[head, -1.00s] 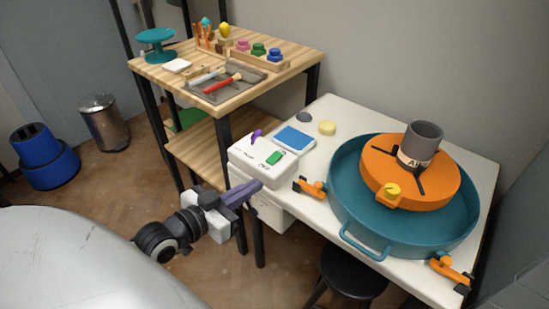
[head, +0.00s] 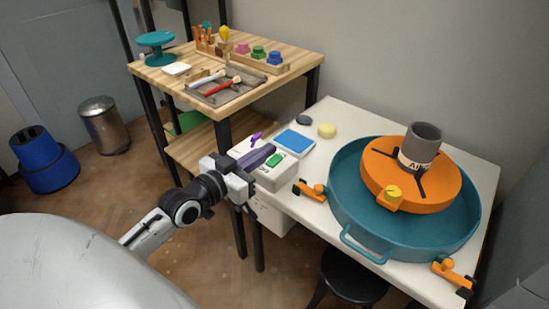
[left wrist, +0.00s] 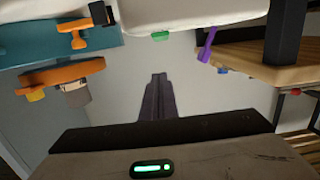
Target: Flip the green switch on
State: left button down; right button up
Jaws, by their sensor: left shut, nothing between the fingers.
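The white switch box (head: 277,181) stands at the near left corner of the white table. Its green switch (head: 276,160) is on the right part of the top, and a purple switch (head: 256,137) is at the back left. My left gripper (head: 268,149) is shut and empty. Its fingers appear over the box top, between the two switches, close to the green one; I cannot tell whether they touch. The left wrist view shows the closed fingers (left wrist: 157,95), the green switch (left wrist: 160,36) and the purple switch (left wrist: 207,45). My right gripper is not in view.
A blue pad (head: 294,142) lies behind the box. A large teal basin (head: 345,205) with an orange wheel (head: 440,190) fills the table's right side. An orange clamp (head: 311,190) is on the front edge. A wooden bench (head: 220,100) stands behind left.

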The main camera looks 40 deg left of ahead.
aim_at(274, 164)
pick_arm(q)
jog(key=w, duration=0.3)
jog(key=shift+w+d+f, duration=0.1)
jog(key=shift+w+d, duration=0.05)
jog(key=shift+w, duration=0.1)
notch_tip(274, 164, down, 3)
jog(key=shift+b, duration=0.55)
jog(key=shift+w+f, duration=0.15)
jog(key=shift+f, duration=0.35)
